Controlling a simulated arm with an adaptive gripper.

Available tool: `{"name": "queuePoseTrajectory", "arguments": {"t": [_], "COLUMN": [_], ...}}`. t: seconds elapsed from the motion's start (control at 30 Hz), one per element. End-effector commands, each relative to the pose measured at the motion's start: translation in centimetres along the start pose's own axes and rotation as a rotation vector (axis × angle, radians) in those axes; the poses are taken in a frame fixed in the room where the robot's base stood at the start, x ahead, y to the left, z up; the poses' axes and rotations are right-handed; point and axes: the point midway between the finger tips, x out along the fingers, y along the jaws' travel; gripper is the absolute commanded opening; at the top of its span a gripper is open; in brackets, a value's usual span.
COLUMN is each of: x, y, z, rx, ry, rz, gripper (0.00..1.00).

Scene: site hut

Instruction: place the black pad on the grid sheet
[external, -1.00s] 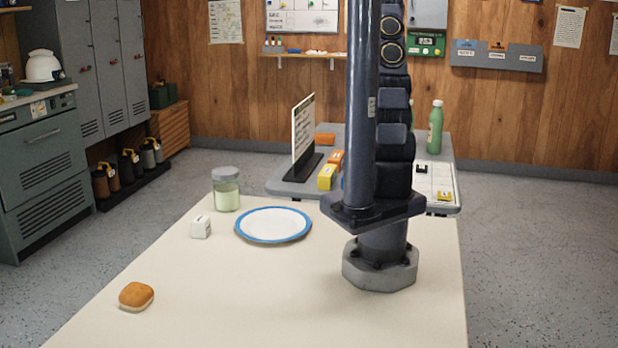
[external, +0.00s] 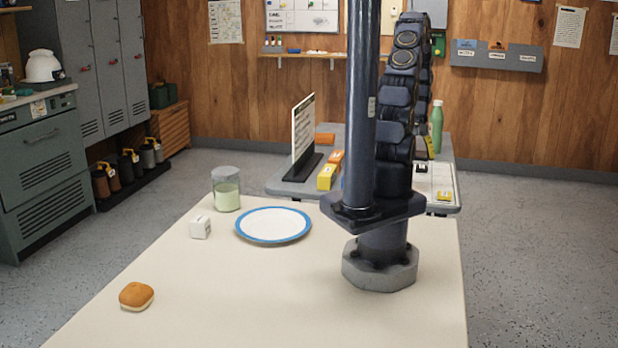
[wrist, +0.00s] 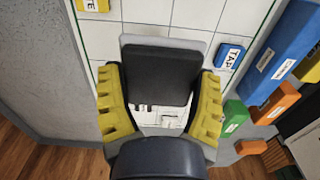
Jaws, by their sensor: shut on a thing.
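The black pad (wrist: 158,75) is between the two yellow fingers of my gripper (wrist: 158,88) in the wrist view, and the gripper is shut on it. The white grid sheet (wrist: 140,12) lies beneath, with dark grid lines. A pale grey edge shows just behind the pad, and I cannot tell what it belongs to. The gap between pad and sheet is hard to judge. In the external view the sheet (external: 436,182) is on the far table's right side, and my arm mostly hides the gripper.
A blue block marked TAPE (wrist: 230,56) and a yellow block (wrist: 96,5) sit on the sheet. Blue (wrist: 290,48), orange (wrist: 277,103) and green (wrist: 234,116) blocks stand to the right. A green bottle (external: 436,130) stands behind the sheet.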

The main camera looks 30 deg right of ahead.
Motion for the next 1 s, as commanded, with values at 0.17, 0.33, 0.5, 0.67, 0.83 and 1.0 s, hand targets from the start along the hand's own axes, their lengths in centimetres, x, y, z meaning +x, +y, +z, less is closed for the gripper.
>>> {"name": "queuePoseTrajectory", "arguments": {"t": [0.17,0.33,0.5,0.67,0.83,1.0], "x": [2.8,4.8,5.4,6.2,8.7,9.3], "y": [0.3,0.5,0.6,0.6,0.7,0.6], "z": [-2.4,-4.2,-4.8,-5.3,-5.5,-5.5], "rx": [-0.001,-0.002,0.0,-0.001,-0.001,-0.001], "ry": [-0.002,0.0,-0.001,-0.001,-0.001,0.001], "rz": [-0.001,0.0,0.001,0.0,0.0,0.0], "gripper": [0.36,0.36,0.36,0.36,0.36,0.36]}}
